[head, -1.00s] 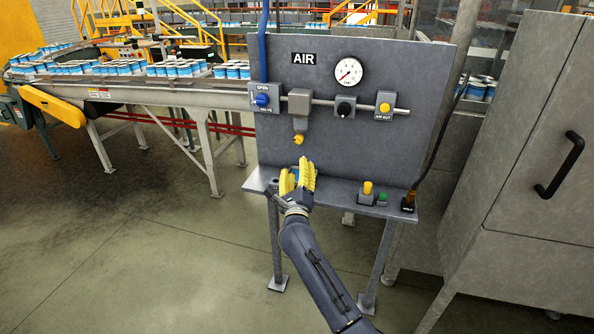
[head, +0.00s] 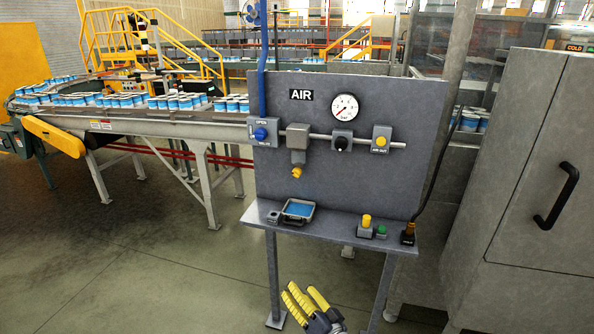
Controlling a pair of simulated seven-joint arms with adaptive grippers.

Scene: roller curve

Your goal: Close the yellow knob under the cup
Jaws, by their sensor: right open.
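The yellow knob (head: 297,172) hangs directly below the small grey cup (head: 298,157), under a grey block (head: 298,137) on the pipe of the AIR panel. It is too small to tell how far it is turned. My right gripper (head: 304,296), with yellow ribbed fingers, is at the bottom edge of the head view, below the shelf and well apart from the knob. Its fingers are open and hold nothing visible. My left gripper is out of view.
A tray with blue content (head: 300,219) sits on the panel's shelf (head: 335,233) below the knob. Yellow (head: 366,220) and green (head: 381,231) buttons stand right of it. A blue valve handle (head: 261,133), black dial (head: 341,144) and gauge (head: 344,107) are on the panel. A cabinet (head: 535,190) stands at right.

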